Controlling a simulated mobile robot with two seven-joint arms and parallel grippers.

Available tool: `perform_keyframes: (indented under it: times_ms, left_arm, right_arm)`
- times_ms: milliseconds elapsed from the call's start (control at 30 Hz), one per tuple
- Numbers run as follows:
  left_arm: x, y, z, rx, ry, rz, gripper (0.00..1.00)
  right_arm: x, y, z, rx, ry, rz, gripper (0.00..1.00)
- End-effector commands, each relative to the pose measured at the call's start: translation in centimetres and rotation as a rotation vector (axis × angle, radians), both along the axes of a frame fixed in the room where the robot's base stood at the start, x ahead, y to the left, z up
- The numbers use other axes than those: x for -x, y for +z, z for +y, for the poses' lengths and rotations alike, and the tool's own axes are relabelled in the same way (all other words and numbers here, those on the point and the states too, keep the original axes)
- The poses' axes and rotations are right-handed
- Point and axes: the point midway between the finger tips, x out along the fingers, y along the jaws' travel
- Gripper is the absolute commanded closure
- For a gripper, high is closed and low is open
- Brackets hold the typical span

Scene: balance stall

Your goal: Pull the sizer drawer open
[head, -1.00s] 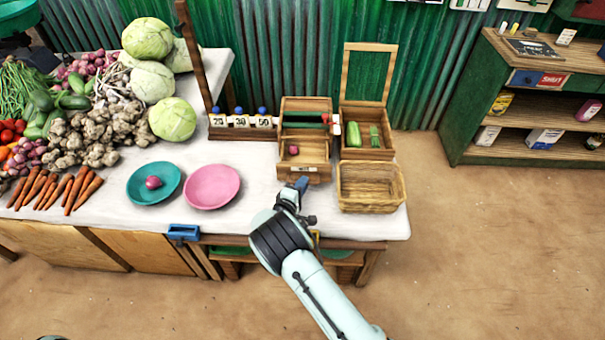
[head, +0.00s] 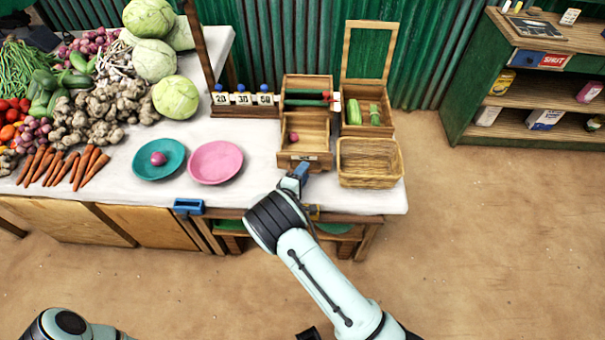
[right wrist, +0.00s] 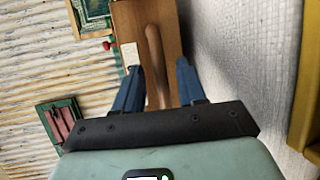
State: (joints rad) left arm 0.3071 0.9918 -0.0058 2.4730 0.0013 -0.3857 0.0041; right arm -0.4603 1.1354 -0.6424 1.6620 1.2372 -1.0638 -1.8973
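The sizer drawer (head: 316,141) is a wooden tray in the wooden box with green bars. It stands partly out towards the front, with a small pink onion (head: 293,136) inside. My right gripper (head: 300,170) is at the drawer's front. The drawer's label (right wrist: 130,56) shows beside the left finger.
A wicker basket (head: 370,182) stands close to the right of the drawer. A pink plate (head: 216,163) and a teal plate (head: 172,174) lie to the left. The white tabletop (head: 255,195) is clear in front of the plates.

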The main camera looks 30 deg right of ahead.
Motion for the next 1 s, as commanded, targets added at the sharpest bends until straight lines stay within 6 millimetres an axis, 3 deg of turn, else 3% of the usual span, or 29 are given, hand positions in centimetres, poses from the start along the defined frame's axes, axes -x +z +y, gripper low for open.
perform_keyframes:
  times_ms: [333, 800, 1000]
  left_arm:
    - [0.0, 0.0, 0.0, 0.0, 0.0, 0.0, 0.14]
    - [0.1, -0.3, 0.0, -0.001, 0.0, 0.002, 0.14]
    - [0.1, -0.3, 0.0, 0.0, 0.0, 0.002, 0.14]
  right_arm:
    - [0.5, 0.1, 0.8, -0.002, 0.002, 0.001, 0.6]
    - [6.0, 2.0, 8.5, -0.002, 0.003, 0.001, 0.6]
    - [7.3, 2.4, 10.4, -0.001, 0.002, 0.0, 0.6]
